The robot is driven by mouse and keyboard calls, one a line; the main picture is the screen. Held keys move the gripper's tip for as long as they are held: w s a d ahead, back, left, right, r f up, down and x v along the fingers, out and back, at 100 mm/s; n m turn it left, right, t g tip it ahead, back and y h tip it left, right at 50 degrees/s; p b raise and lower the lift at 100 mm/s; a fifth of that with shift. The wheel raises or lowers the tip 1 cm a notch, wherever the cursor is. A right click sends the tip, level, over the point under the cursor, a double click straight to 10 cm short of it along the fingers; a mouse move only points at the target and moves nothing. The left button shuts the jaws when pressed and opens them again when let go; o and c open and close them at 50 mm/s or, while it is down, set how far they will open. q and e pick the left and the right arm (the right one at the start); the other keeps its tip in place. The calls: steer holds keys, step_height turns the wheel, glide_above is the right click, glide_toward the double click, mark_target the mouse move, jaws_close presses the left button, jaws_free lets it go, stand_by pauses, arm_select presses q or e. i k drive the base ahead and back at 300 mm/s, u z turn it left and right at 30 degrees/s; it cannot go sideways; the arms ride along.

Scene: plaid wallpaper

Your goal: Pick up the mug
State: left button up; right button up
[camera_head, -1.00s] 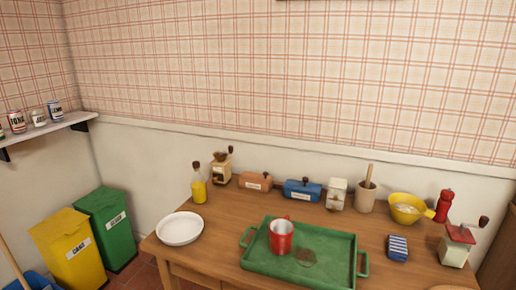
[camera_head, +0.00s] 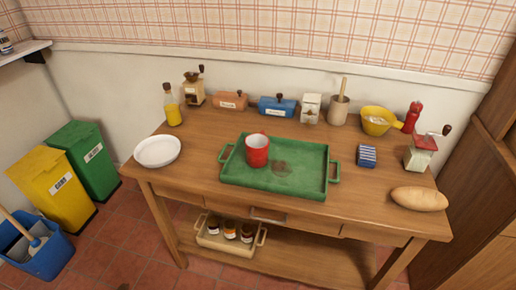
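The red mug (camera_head: 257,152) stands upright on the green tray (camera_head: 313,156), toward its left side. The mug's pale inside shows from above. A dark round mark lies on the tray floor to the right of the mug. The tray rests on the wooden table (camera_head: 205,165), with a handle at each side. Neither of my grippers shows in the head view.
A white bowl (camera_head: 158,151) stands left of the tray. A blue striped box (camera_head: 366,156), a grinder (camera_head: 420,152) and a bread loaf (camera_head: 419,198) are to the right. Bottles, boxes and a yellow bowl (camera_head: 376,120) line the back. Bins stand left.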

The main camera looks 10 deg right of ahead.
mark_target(257, 145)
steer(key=z, duration=1.45)
steer(key=i, duration=0.6)
steer(key=u, duration=1.85)
